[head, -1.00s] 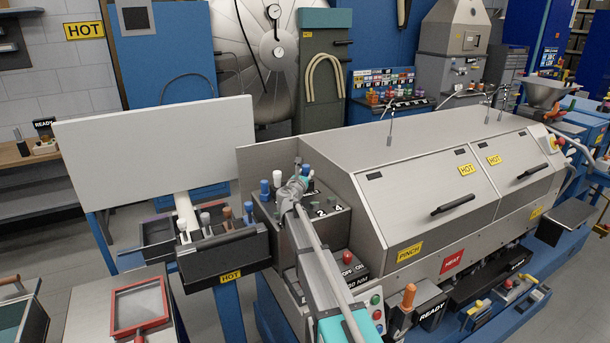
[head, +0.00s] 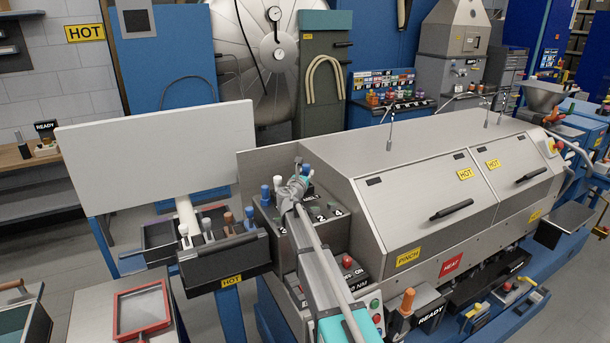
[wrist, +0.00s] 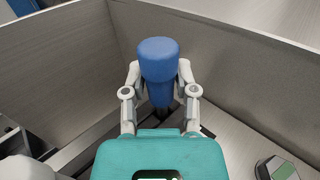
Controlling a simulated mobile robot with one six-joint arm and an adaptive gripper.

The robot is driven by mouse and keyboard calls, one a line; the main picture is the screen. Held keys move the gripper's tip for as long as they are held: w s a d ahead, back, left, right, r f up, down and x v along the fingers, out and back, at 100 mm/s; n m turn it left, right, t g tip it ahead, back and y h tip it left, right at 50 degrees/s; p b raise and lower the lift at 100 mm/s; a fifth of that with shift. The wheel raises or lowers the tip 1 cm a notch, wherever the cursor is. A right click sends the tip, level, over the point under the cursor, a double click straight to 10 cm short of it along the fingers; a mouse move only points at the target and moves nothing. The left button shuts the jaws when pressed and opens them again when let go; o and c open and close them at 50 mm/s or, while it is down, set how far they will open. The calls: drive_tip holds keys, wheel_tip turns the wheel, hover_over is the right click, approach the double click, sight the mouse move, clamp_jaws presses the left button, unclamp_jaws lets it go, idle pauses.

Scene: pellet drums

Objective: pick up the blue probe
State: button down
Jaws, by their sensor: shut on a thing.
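The blue probe (wrist: 157,62) stands between the two fingers of my gripper (wrist: 160,97) in the wrist view, its thick rounded blue top rising above them. The fingers are shut on its narrower dark lower part. Its lower end is hidden by the fingers and my teal gripper body. In the head view my gripper (head: 297,183) is over the grey block (head: 325,232) beside the machine, with a blue top (head: 307,171) at its far side. I cannot tell whether the probe's lower end is clear of the block.
Another blue handle (head: 265,193) and a white handle (head: 278,182) stand left of my gripper. A black rack (head: 225,262) with several handles is at left. A grey upright panel (head: 290,157) and the sloping machine hood (head: 430,180) enclose the far and right sides.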

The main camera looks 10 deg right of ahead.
drive_tip(key=s+d+r+p, duration=0.2)
drive_tip(key=s+r+p, duration=0.8)
drive_tip(key=s, duration=0.4)
drive_tip(key=shift+r, duration=0.4)
